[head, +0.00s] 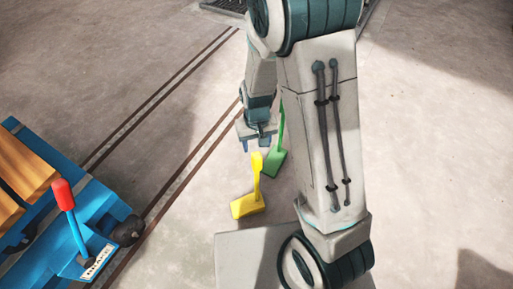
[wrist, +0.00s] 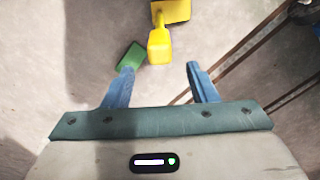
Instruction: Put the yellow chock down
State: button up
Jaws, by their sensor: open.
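The yellow chock (head: 248,206) stands on the floor with its handle upright, in the middle of the head view. It also shows at the top of the wrist view (wrist: 160,46), where its handle end lies just beyond the fingertips and its base is partly cut off by the picture edge. My gripper (head: 257,144) is open and empty. Its two blue fingers (wrist: 160,68) are spread, with nothing between them.
A green chock (head: 274,163) stands beside the yellow one, partly hidden by my arm; it also shows in the wrist view (wrist: 130,56). A blue cart (head: 100,203) with a red-knobbed lever (head: 64,200) stands at left. Rails (head: 150,112) cross the floor. Open floor lies around.

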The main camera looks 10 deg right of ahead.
notch_tip(320, 180, up, 3)
jog(key=s+d+r, duration=0.3)
jog(key=s+r, duration=0.3)
jog(key=r, duration=0.2)
jog(key=s+d+r+m+t, duration=0.1)
jog(key=s+d+r, duration=0.3)
jog(key=s+r, duration=0.2)
notch_tip(320, 180, up, 3)
jog(key=shift+s+f, duration=0.2)
jog(key=shift+s, duration=0.2)
